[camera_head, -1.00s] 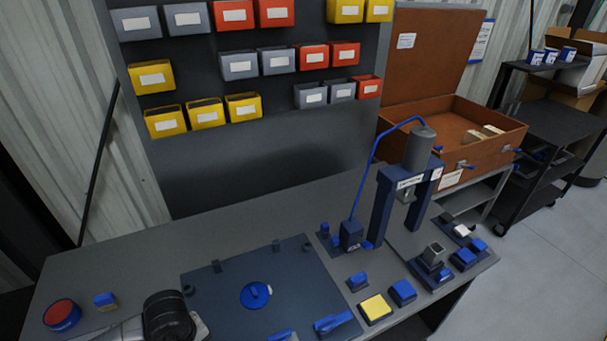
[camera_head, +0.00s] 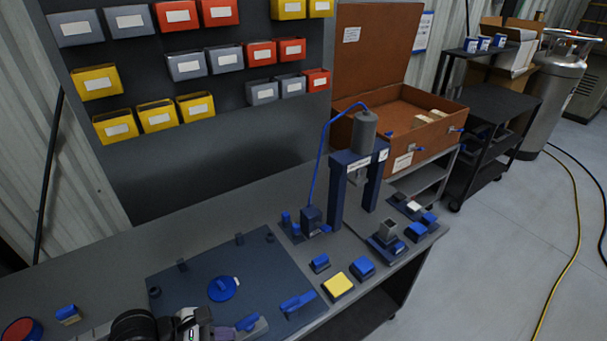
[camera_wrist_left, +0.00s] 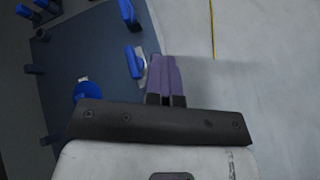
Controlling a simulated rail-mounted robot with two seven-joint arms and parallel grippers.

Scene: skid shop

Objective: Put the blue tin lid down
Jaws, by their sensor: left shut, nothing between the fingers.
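The blue tin lid, which I take to be the round blue disc with a raised tab (camera_head: 222,288), lies flat on the dark mat (camera_head: 185,277) on the bench. It also shows in the left wrist view (camera_wrist_left: 88,92), partly hidden behind my gripper body. My left gripper (camera_head: 226,333) is at the mat's front edge, apart from the disc and to its front. Its purple fingers (camera_wrist_left: 162,62) are shut together with nothing between them, beside a blue toggle clamp (camera_wrist_left: 134,62). My right gripper is in neither view.
Another blue clamp (camera_head: 297,302) sits on the mat's right side. A press (camera_head: 354,180), a yellow block (camera_head: 338,286) and small blue blocks stand to the right. A red-topped blue tin (camera_head: 20,330) is at the left.

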